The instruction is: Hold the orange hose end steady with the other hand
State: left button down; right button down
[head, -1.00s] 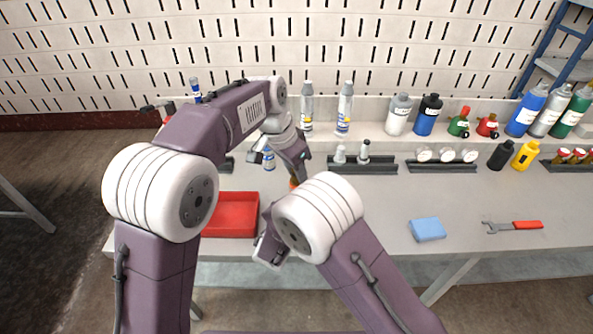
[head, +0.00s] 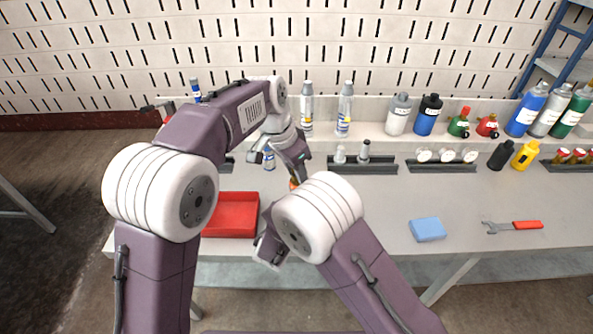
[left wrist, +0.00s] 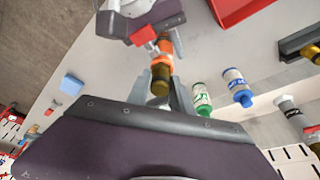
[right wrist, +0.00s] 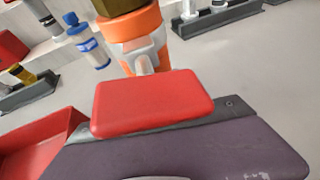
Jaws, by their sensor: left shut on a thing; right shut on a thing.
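The orange hose end (right wrist: 138,28) fills the top of the right wrist view, with a brass-coloured fitting (left wrist: 160,78) on it and a pale clamp band around it. My left gripper (left wrist: 166,92) has its fingers on either side of the brass fitting and is shut on it. In the head view, only a bit of orange (head: 293,184) shows below my left gripper (head: 300,176); my right gripper's fingertips are hidden there.
A red tray (head: 232,215) lies to the left on the bench. A blue sponge (head: 427,229) and a wrench (head: 512,227) lie to the right. Several bottles and holders line the back.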

pick_arm(q)
jog(key=shift+r, duration=0.1)
jog(key=shift+r, duration=0.55)
jog(key=shift+r, duration=0.6)
notch_tip(320, 180, up, 9)
jog(key=shift+f, duration=0.15)
dwell(1.2)
pick_arm(e)
jog(key=c, duration=0.9)
grip_release()
